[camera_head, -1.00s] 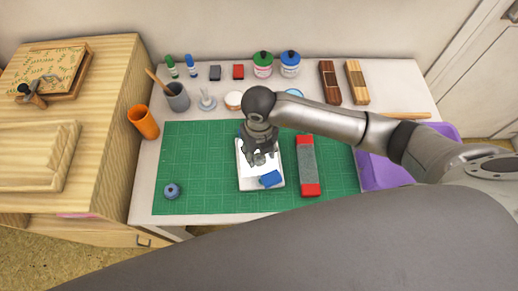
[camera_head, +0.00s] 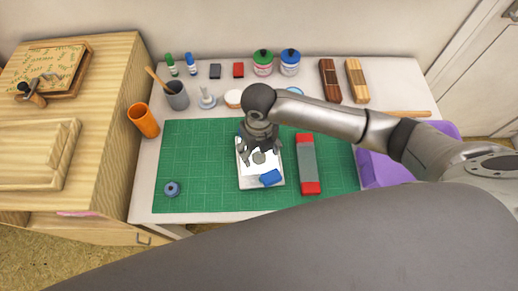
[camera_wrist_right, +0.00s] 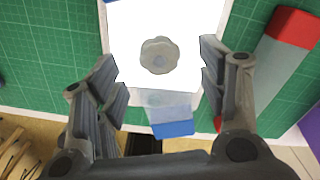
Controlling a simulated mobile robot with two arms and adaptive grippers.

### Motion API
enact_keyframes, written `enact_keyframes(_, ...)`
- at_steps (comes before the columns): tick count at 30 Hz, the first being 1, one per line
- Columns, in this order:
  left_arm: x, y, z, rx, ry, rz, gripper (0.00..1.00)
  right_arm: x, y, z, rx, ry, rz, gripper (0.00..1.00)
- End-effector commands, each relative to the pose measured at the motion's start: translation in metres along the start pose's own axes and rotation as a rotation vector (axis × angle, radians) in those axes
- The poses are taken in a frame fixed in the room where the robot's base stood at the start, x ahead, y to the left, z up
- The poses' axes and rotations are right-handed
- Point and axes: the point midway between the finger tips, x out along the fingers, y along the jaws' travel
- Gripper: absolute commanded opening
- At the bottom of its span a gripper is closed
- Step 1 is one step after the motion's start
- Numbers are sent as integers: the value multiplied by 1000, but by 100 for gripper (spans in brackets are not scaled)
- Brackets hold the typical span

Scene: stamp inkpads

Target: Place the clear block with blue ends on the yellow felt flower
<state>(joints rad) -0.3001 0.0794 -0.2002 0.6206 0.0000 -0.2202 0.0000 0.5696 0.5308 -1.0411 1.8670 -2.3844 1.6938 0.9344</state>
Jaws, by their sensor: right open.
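My right gripper (camera_head: 261,151) is open above a white pad (camera_head: 247,181) on the green mat. In the right wrist view its fingers (camera_wrist_right: 161,72) stand apart on either side of a small grey, lobed, flower-like piece (camera_wrist_right: 160,55), which also shows in the head view (camera_head: 259,157). A clear block with a blue end (camera_wrist_right: 172,129) lies at the pad's near edge; its blue end shows in the head view (camera_head: 270,178). Its other end I cannot make out. I see no yellow flower. My left gripper is not in view.
A clear block with red ends (camera_head: 308,160) lies just right of the pad. A small blue round piece (camera_head: 172,189) sits at the mat's left. Jars, cups and small blocks line the back. A purple container (camera_head: 382,174) is at the right. The mat's left is mostly bare.

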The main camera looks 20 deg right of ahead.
Motion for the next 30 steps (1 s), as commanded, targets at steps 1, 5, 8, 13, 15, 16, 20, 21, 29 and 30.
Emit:
enact_keyframes(1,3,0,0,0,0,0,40,-7,0,2,-1,-6,2,66)
enact_keyframes(5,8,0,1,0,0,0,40,-34,0,2,-2,-9,2,66)
enact_keyframes(8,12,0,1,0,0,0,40,-56,0,2,-3,-8,2,66)
enact_keyframes(13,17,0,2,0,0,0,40,-90,0,2,-2,-8,1,66)
enact_keyframes(15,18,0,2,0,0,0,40,-100,0,1,-1,-6,1,66)
enact_keyframes(16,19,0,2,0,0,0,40,-103,0,1,-1,-5,1,66)
enact_keyframes(20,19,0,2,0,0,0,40,-113,0,0,-1,-3,0,66)
enact_keyframes(21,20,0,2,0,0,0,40,-114,0,0,-1,-2,0,66)
enact_keyframes(29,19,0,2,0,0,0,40,-116,0,0,-1,-1,0,66)
enact_keyframes(30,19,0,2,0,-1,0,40,-116,0,0,-1,-2,0,66)
